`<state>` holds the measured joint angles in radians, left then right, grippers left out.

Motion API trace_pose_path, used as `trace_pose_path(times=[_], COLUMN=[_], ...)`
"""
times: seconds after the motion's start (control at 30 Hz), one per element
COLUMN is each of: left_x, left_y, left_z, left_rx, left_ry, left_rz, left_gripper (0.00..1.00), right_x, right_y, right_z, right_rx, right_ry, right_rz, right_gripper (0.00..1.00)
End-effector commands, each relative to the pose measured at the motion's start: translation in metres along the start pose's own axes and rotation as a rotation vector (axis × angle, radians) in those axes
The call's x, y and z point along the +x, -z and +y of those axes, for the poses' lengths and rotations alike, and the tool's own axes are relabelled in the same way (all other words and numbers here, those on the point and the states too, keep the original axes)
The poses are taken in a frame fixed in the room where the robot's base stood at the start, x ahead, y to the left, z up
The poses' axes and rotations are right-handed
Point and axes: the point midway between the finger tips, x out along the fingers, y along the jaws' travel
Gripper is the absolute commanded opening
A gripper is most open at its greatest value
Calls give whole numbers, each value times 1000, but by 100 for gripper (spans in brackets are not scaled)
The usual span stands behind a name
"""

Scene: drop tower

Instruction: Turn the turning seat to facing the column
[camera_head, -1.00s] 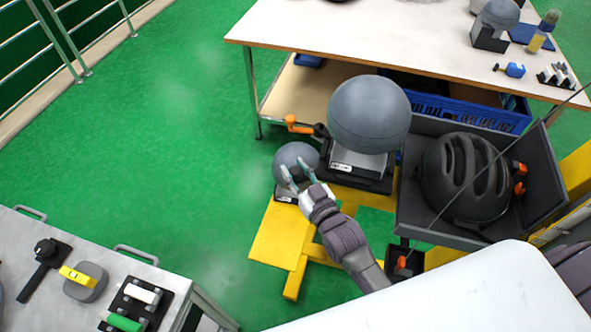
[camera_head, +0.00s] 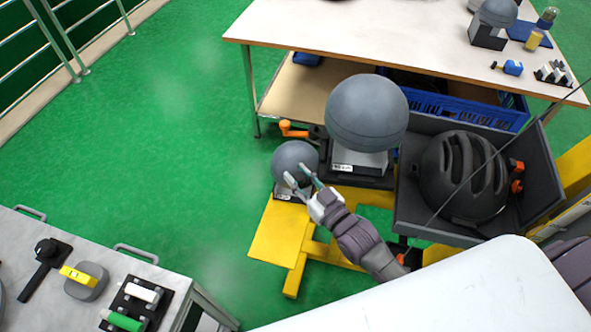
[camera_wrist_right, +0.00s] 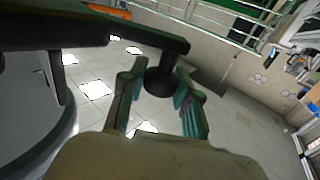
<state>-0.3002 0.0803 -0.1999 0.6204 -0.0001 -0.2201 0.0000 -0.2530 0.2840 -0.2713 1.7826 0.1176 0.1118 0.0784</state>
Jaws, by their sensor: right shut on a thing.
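In the head view my right gripper (camera_head: 298,178) is in front of a small grey ball-shaped form (camera_head: 294,157) on a dark base. In the right wrist view its fingers (camera_wrist_right: 160,104) close on a dark round knob (camera_wrist_right: 158,82) under a dark bar (camera_wrist_right: 130,30). The knob is hidden in the head view. A larger grey dome (camera_head: 366,110) stands on a black base beside it, with an orange handle (camera_head: 292,129) at its left. I cannot tell which part is the turning seat, nor its facing. I cannot make out the column. My left gripper is not in view.
A yellow frame (camera_head: 277,232) lies on the green floor under the forms. A dark tray (camera_head: 534,165) with a black helmet (camera_head: 464,178) is at right. A worktable (camera_head: 385,38) stands behind, and a grey bench (camera_head: 180,278) at front left. Open floor lies left.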

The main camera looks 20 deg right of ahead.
Motion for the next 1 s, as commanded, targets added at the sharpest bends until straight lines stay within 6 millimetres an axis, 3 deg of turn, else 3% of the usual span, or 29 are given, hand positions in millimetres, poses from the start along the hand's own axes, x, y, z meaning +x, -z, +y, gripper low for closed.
trace_pose_path(times=[0.6, 1.0], left_x=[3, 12], left_y=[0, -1], left_z=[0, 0], left_rx=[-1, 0], left_ry=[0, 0], left_rz=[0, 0], left_gripper=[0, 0], right_x=[-56, -83], right_y=[-1, -1], right_z=[5, 13], right_rx=[-4, -3], right_ry=[310, 465], right_rz=[-2, 0], right_gripper=[0, 0])
